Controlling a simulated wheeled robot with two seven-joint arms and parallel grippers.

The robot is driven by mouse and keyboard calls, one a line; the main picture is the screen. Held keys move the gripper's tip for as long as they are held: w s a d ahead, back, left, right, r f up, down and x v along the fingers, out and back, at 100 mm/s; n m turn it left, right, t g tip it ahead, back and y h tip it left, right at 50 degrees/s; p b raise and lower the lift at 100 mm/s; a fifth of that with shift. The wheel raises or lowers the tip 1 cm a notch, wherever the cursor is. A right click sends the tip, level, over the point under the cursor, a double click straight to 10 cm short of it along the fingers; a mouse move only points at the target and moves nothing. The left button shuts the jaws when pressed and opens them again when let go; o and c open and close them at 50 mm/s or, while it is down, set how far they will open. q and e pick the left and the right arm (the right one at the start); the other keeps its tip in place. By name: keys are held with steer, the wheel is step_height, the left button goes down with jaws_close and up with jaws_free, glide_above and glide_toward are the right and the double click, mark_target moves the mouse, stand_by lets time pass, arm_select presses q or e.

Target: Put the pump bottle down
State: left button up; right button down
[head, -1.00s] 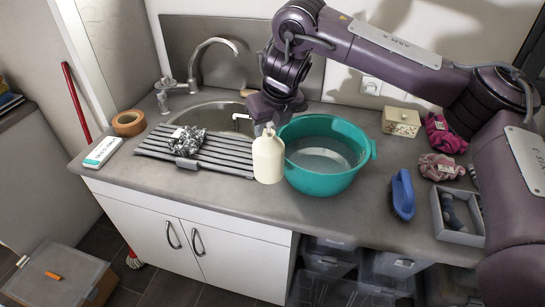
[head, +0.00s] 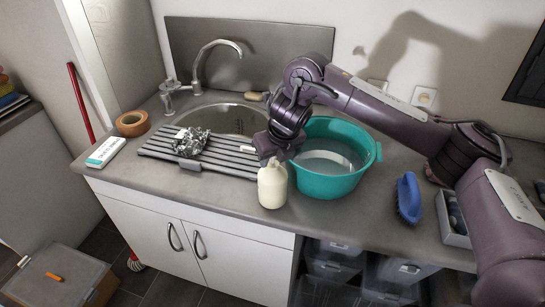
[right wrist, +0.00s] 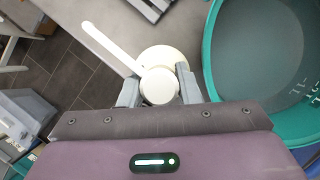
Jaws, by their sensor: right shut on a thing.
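The cream pump bottle (head: 272,188) is upright at the counter's front, just left of the teal basin (head: 334,178). My right gripper (head: 270,158) is shut on its top from above. In the right wrist view the bottle's pump head (right wrist: 158,85) sits between the two fingers (right wrist: 158,90), with its long spout pointing to the upper left. The bottle's base appears at the counter surface, but I cannot tell for certain whether it touches. My left gripper is not in view.
A blue brush (head: 408,197) lies right of the basin. The counter's front edge is close to the bottle.

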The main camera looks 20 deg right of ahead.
steer(key=c, duration=1.1)
jaws_free()
steer(key=shift+f, duration=0.1)
steer(key=shift+o, duration=0.2)
steer(key=shift+r, duration=0.35)
steer(key=p+v, duration=0.2)
steer(key=v, duration=0.9)
steer(key=shift+s+r, duration=0.25)
steer(key=shift+s, duration=0.05)
